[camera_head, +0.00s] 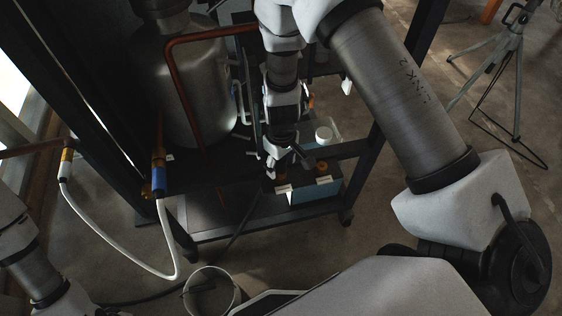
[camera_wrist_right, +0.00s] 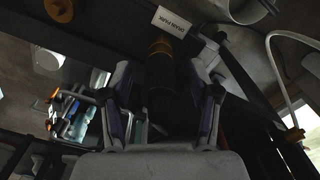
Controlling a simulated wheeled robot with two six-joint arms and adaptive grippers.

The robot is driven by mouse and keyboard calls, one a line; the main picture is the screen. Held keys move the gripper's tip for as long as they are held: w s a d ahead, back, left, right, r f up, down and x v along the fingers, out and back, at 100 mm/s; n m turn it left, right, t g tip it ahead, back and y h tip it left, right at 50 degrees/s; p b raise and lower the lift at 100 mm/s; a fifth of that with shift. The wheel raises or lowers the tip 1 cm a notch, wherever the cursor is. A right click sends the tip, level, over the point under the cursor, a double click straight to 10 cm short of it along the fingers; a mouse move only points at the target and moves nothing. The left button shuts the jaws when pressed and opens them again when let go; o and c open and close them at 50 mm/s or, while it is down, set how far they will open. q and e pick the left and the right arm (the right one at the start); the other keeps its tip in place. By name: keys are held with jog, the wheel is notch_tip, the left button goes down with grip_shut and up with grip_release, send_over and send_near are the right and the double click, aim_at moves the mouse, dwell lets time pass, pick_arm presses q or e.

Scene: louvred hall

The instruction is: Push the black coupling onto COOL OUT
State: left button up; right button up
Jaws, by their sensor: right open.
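My right gripper (camera_head: 275,163) points down over the lower shelf of the dark frame. In the right wrist view my right gripper (camera_wrist_right: 164,75) is open, its fingers on either side of what looks like the black coupling (camera_wrist_right: 160,78). Gaps show on both sides of it. A brass-coloured band (camera_wrist_right: 160,46) sits at its far end, beside a white label reading DRAIN PARK (camera_wrist_right: 169,22). In the head view the coupling is too dark to make out. I cannot read a COOL OUT label in either view. My left gripper is out of the picture.
Two white tags show on the shelf, a left one (camera_head: 283,188) and a right one (camera_head: 323,180). A steel tank (camera_head: 190,90) with copper pipe stands behind. A white hose with a blue coupling (camera_head: 160,178) hangs at left. A bucket (camera_head: 211,292) and tripod (camera_head: 515,60) stand on the floor.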

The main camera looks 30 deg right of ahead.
notch_tip(320, 180, up, 7)
jog(key=p, duration=0.5)
jog(key=shift+p, duration=0.35)
jog(key=shift+w+r, duration=0.1)
jog(key=shift+r, duration=0.2)
notch_tip(320, 180, up, 11)
jog(key=shift+r, duration=0.2)
